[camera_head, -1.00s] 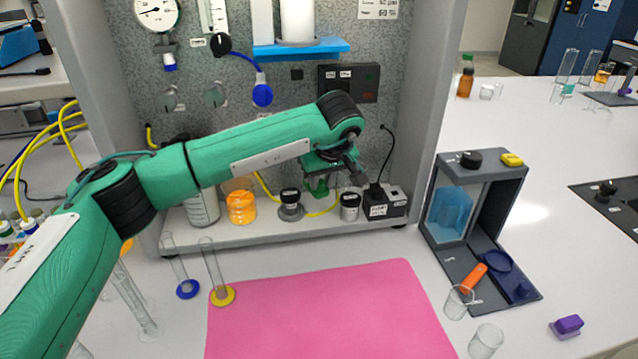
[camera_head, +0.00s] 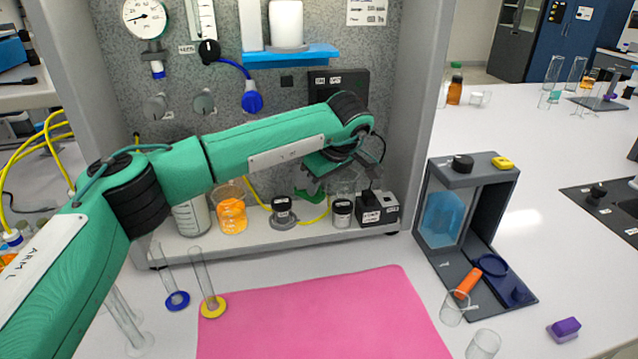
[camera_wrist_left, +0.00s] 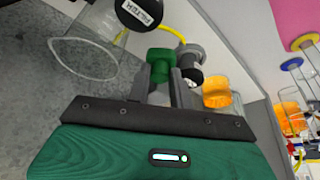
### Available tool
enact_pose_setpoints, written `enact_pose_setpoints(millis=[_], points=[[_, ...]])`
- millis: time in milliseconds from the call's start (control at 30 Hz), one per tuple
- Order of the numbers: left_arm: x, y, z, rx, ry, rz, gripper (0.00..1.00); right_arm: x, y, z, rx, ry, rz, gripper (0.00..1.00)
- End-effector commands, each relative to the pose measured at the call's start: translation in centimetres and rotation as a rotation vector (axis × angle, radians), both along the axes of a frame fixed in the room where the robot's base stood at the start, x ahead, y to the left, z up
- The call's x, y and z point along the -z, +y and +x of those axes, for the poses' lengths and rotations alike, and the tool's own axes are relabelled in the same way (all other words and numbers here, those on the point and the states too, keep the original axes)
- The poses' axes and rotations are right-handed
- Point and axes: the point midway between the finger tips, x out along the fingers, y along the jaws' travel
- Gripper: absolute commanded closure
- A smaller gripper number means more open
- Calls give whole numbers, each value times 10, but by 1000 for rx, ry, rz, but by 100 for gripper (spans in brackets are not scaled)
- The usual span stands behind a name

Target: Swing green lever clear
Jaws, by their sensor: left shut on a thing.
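The green lever (camera_head: 306,195) sits low in the rig, behind the front row of jars, and is partly covered by my wrist in the head view. The wrist view shows its rounded green end (camera_wrist_left: 160,62) between the fingertips. My left gripper (camera_wrist_left: 166,72) is shut on it. In the head view the left gripper (camera_head: 320,178) reaches down to the lever from the upper right, its fingers hard to make out. The lever's pivot is hidden. My right gripper is not in view.
A clear glass vessel (camera_wrist_left: 88,58) and a black "FILTER" cap (camera_wrist_left: 139,12) lie near the fingers. The pink mat (camera_head: 320,315) is bare.

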Motion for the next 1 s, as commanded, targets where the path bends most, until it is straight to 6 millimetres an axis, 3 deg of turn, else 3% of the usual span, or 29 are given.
enact_pose_setpoints(millis=[100,133,233,633,767,1000], points=[[-1,0,1,0,-3,-2,100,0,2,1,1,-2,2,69],[-1,0,1,0,-3,-2,75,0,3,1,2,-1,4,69],[-1,0,0,0,-3,-2,57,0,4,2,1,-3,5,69],[-8,-3,-2,2,-3,-2,57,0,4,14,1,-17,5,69],[-28,-9,-8,3,-5,-1,57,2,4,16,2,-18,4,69],[-80,-23,-24,2,-4,0,57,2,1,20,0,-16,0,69]])
